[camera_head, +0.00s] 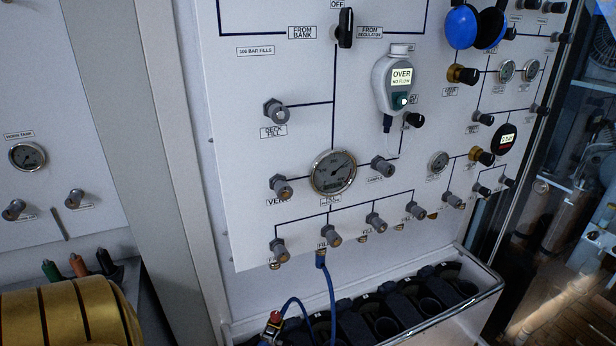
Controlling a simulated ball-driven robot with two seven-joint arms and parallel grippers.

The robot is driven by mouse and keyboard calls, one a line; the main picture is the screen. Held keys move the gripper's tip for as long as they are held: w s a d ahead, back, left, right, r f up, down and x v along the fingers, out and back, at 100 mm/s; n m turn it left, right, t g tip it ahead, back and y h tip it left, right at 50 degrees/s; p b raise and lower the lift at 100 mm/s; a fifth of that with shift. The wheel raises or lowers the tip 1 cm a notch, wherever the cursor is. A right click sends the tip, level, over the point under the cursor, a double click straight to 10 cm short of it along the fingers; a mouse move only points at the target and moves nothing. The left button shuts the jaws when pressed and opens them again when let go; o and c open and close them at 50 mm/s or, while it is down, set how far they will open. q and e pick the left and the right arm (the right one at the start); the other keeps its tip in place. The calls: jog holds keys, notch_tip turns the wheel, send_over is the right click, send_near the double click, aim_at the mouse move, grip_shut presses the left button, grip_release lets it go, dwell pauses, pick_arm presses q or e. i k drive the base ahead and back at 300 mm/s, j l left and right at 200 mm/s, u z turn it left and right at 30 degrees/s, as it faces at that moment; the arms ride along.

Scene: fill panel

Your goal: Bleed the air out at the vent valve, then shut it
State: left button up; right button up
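The vent valve (281,187) is a grey knob on the white fill panel (285,75), left of a round gauge (333,172). Its label, partly covered by the knob, sits just below it. I cannot tell from the knob whether the valve is open or shut. The gauge has a pale dial and a dark needle, too small to read exactly. A blue hose (331,290) hangs from the second fill valve (330,236) in the lower row. Neither of my grippers is in view.
Several fill valves line the panel's lower part. A rack with dark round holders (430,305) juts out below. A gold ribbed object (65,315) fills the lower left corner. The space before the vent valve looks clear.

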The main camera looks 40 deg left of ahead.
aim_at(284, 191)
jog(key=u, duration=1.6)
